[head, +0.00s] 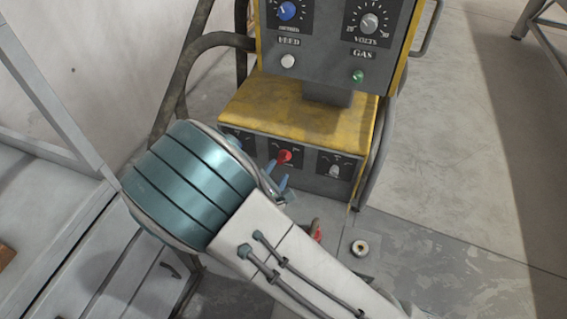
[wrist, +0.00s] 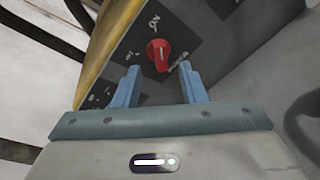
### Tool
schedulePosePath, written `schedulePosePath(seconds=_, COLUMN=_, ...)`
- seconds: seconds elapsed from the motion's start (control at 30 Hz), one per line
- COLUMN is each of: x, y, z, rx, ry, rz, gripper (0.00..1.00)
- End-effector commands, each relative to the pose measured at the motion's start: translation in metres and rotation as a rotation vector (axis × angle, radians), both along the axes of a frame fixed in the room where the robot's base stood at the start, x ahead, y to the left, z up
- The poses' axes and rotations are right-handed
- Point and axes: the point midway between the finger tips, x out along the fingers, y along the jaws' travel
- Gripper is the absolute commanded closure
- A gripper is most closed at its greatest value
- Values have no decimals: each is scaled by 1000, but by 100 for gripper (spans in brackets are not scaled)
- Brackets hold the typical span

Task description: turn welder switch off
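The welder (head: 300,110) is a yellow and dark grey machine in the upper middle of the head view. Its red switch (head: 284,156) sits on the lower front panel. The switch also shows in the wrist view (wrist: 158,54), just beyond the fingertips, with "ON" lettering above it and other marks partly hidden. My gripper (head: 276,174) is in front of that panel, with two blue fingers. In the wrist view my gripper (wrist: 157,72) is open, with the red switch between and ahead of the fingers. I cannot tell whether a finger touches it.
A grey knob (head: 335,171) is right of the switch. Above are a blue knob (head: 287,11), a grey volts knob (head: 369,23), a white button (head: 288,61) and a green button (head: 357,76). Grey tubing (head: 190,75) runs up the left. Floor at right is mostly clear.

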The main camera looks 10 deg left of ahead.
Motion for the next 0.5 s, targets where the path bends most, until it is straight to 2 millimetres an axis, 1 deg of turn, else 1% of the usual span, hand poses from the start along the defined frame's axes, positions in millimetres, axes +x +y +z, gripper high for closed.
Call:
schedulePosePath(seconds=0.03, x=11, y=-2, z=-4, rx=-2, ry=-1, rz=-2, gripper=62)
schedulePosePath(seconds=0.2, x=38, y=-3, z=-12, rx=-1, ry=-1, rz=-2, gripper=62)
schedulePosePath(seconds=0.33, x=52, y=-4, z=-15, rx=1, ry=-1, rz=-1, gripper=62)
schedulePosePath(seconds=0.5, x=58, y=-4, z=-17, rx=0, ry=1, rz=-1, gripper=62)
